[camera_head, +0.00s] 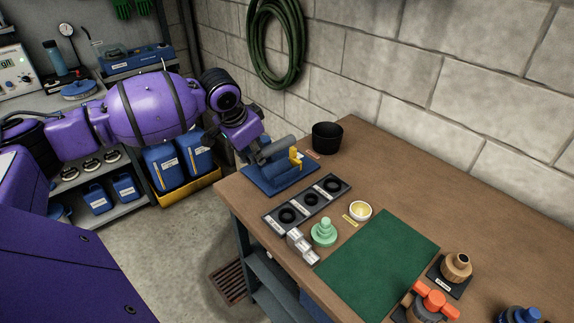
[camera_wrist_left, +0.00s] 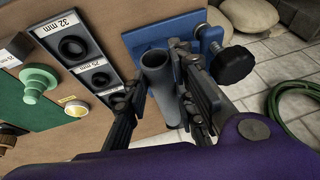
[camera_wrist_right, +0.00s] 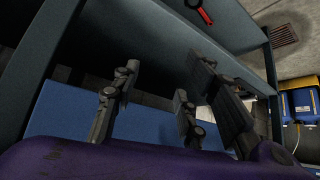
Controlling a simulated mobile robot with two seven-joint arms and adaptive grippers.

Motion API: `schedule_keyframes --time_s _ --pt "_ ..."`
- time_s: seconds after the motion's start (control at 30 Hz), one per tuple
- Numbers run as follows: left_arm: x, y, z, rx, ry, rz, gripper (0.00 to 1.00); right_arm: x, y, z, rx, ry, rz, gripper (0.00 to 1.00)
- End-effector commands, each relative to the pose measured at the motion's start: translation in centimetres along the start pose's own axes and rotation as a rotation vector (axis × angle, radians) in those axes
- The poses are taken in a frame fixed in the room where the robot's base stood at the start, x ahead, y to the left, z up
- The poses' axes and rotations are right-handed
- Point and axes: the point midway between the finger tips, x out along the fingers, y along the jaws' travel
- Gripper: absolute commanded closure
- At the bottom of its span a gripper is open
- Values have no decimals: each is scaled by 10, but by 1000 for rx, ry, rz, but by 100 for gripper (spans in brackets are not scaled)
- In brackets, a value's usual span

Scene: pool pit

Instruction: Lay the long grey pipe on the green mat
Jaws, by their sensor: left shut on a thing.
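The long grey pipe (camera_head: 280,148) lies at the blue holder (camera_head: 290,180) on the far left end of the bench. My left gripper (camera_head: 262,155) is at the pipe. In the left wrist view the pipe (camera_wrist_left: 157,80) shows its open end between the fingers of my left gripper (camera_wrist_left: 165,105), which is shut on it. The blue holder (camera_wrist_left: 150,35) is right behind it; whether the pipe still touches it I cannot tell. The green mat (camera_head: 378,262) lies bare near the bench's front edge. My right gripper (camera_wrist_right: 150,108) is open and empty, low by the bench's frame.
A black pot (camera_head: 327,138) stands behind. A brown fitting (camera_head: 456,266) and orange-handled valve (camera_head: 433,300) flank the mat's right side.

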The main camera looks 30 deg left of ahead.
Motion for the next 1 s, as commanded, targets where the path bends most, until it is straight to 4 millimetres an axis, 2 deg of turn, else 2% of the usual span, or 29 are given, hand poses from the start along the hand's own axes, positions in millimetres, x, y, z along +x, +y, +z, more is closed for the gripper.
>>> schedule_keyframes --time_s 0.07,0.27,0.37,0.7,0.83,1.0 --pt "-7 -2 -5 0 11 -6 100 -1 1 -10 0 17 2 60" --pt "-4 -2 -3 0 11 -5 100 0 1 -27 -2 50 0 60" --pt "8 1 2 0 9 -3 100 1 1 -28 -3 51 -1 60" --pt "64 10 23 -2 13 -4 100 -1 1 -25 -6 42 -2 60" --pt "76 12 28 -1 13 -6 100 -2 0 -24 -8 37 -6 60" --pt "80 12 30 0 12 -6 100 -2 -1 -21 -9 32 -8 60"
